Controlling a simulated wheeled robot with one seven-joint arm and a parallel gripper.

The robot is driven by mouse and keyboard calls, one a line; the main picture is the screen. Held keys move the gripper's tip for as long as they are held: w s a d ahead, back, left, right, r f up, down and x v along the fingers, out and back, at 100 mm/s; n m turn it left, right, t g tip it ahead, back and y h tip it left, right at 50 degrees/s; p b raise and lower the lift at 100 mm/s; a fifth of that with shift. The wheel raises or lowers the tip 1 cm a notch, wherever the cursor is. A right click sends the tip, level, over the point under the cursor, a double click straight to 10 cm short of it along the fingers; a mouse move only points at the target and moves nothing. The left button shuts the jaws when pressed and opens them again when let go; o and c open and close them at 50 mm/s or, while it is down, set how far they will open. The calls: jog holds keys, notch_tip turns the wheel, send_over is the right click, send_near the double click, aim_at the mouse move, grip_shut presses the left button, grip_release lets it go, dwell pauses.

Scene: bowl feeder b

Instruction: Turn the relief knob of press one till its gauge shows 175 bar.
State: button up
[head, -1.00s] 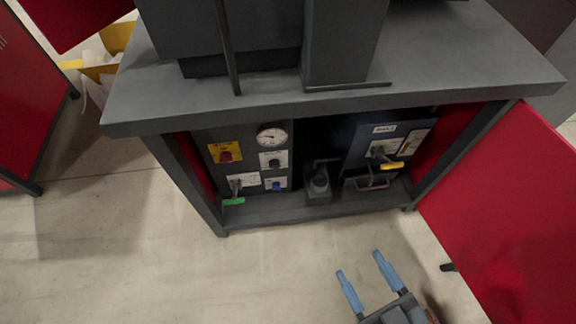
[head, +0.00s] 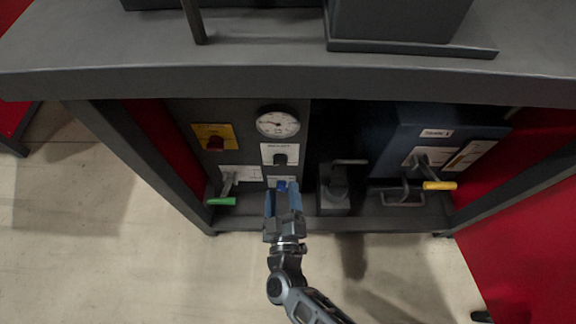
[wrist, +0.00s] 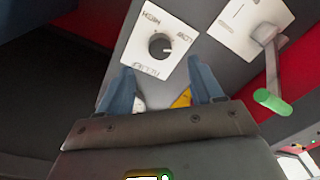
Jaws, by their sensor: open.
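The black relief knob (head: 281,159) sits on a white plate below the round white gauge (head: 278,124) on the grey panel. The gauge needle shows, but its value is too small to read. In the wrist view the knob (wrist: 159,47) has a pale pointer mark. Its white plate (wrist: 150,22) is lettered upside down, apparently with high, low and relief. My gripper (head: 283,190) is open and empty, in front of the lower panel. In the wrist view its blue fingers (wrist: 162,85) lie below the knob, apart from it.
A lever with a green handle (head: 221,201) stands left of the knob, and a red knob on a yellow plate (head: 214,136) is above it. A lever with a yellow handle (head: 440,185) is at right. The grey tabletop (head: 100,65) overhangs the panel.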

aim_at(281, 165)
jog(key=w+b, duration=0.2)
jog(key=w, duration=0.5)
jog(key=shift+w+a+b, duration=0.1)
jog(key=shift+w+b, duration=0.15)
jog(key=shift+b, duration=0.05)
jog(key=shift+c, duration=0.2)
jog(key=c, duration=1)
